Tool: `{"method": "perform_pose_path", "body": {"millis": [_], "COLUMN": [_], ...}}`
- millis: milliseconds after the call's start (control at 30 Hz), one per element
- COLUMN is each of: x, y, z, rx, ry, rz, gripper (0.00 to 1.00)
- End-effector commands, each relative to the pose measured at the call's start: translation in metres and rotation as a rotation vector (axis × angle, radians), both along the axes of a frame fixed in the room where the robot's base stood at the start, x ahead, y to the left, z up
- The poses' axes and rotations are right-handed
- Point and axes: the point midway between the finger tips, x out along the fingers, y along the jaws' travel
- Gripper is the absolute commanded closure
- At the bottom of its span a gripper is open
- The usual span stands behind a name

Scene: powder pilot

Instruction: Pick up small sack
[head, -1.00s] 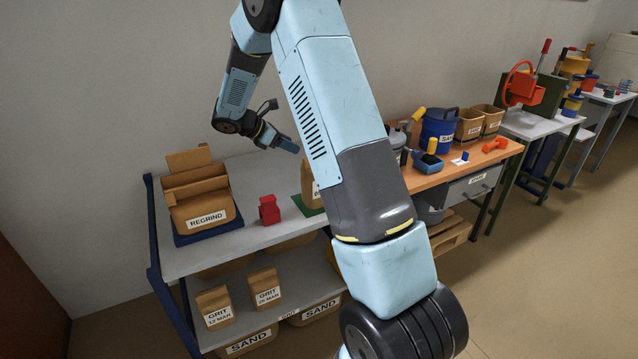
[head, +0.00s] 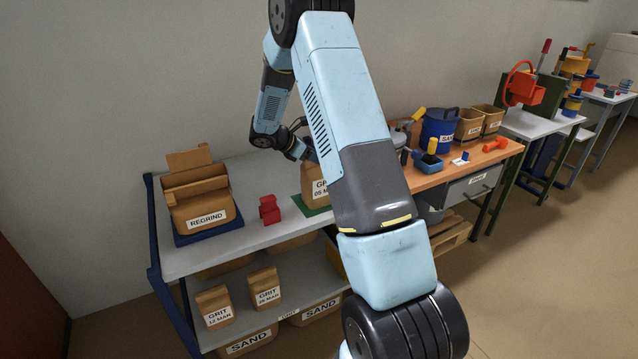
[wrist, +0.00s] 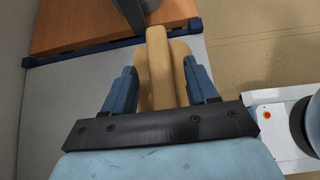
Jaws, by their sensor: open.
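A small tan paper sack labelled "GRIT 05 MAR" (head: 314,187) stands upright on a green mat (head: 318,211) on the grey bench top. My arm link hides its right side in the head view. In the wrist view the sack (wrist: 158,65) shows from above, its narrow folded top between the blue fingers. My gripper (wrist: 160,78) is open, with one finger on each side of the sack and gaps visible. In the head view my wrist is just above and behind the sack, and the fingertips are hidden by my arm.
A red object (head: 269,210) stands left of the sack. Further left is an open "REGRIND" box (head: 200,200) on a blue mat. Two similar grit sacks (head: 265,288) stand on the lower shelf. An orange-topped workbench (head: 450,173) with tools adjoins at right.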

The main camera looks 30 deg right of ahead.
Motion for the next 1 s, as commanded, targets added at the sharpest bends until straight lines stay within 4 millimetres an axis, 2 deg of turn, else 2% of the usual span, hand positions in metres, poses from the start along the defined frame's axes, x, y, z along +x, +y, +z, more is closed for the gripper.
{"method": "perform_pose_path", "body": {"millis": [100, 300, 900, 1000], "x": [0.0003, 0.0004, 0.0004, 0.0005], "y": [-0.0062, -0.0064, -0.0064, -0.0063], "z": [-0.0047, -0.0046, -0.0045, -0.0044], "rx": [0.000, 0.000, 0.000, 0.000], "ry": [-0.001, -0.001, -0.001, -0.001], "rz": [0.001, 0.001, 0.001, 0.001], "gripper": [0.42, 0.43, 1.00, 1.00]}}
